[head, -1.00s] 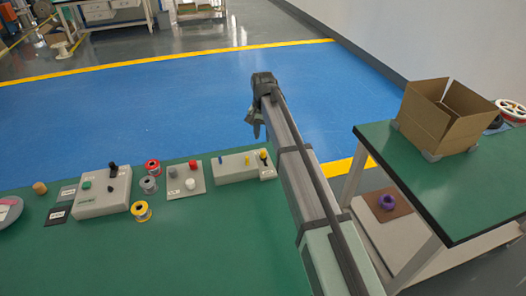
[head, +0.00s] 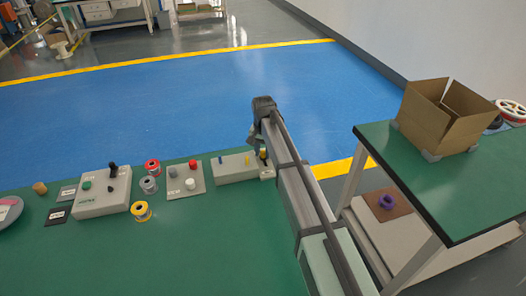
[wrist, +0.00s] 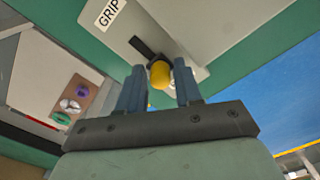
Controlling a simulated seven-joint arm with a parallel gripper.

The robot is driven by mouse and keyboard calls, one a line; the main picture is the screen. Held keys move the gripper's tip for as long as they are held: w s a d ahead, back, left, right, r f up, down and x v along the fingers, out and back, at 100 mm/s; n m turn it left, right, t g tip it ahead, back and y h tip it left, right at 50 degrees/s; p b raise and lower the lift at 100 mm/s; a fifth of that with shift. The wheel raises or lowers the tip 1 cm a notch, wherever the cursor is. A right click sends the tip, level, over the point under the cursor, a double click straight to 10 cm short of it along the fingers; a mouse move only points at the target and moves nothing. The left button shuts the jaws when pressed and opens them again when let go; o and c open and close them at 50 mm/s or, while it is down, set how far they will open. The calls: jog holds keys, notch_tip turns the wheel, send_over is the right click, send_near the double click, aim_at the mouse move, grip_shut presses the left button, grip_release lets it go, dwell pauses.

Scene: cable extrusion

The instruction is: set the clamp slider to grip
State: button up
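The clamp box (head: 232,172) is a pale panel on the green bench, with the slider at its right end. In the wrist view the slider shows as a round yellow knob (wrist: 160,73) at one end of a short black slot (wrist: 142,47). A GRIP label (wrist: 109,14) lies beyond the other end of the slot. My gripper (wrist: 160,72) is open, its two blue-grey fingers either side of the knob. The knob looks nearer the left finger; whether it touches is unclear. In the head view my gripper (head: 260,146) is low over the box's right end, partly hiding it.
A side table (head: 430,190) with a cardboard box (head: 440,115) stands right of my arm. The front bench surface is clear.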

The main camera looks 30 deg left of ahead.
aim_at(266, 166)
grip_shut()
dwell(0.3)
jog(key=shift+s+d, duration=1.6)
jog(key=shift+s, duration=0.05)
jog(key=shift+o, duration=0.2)
grip_release()
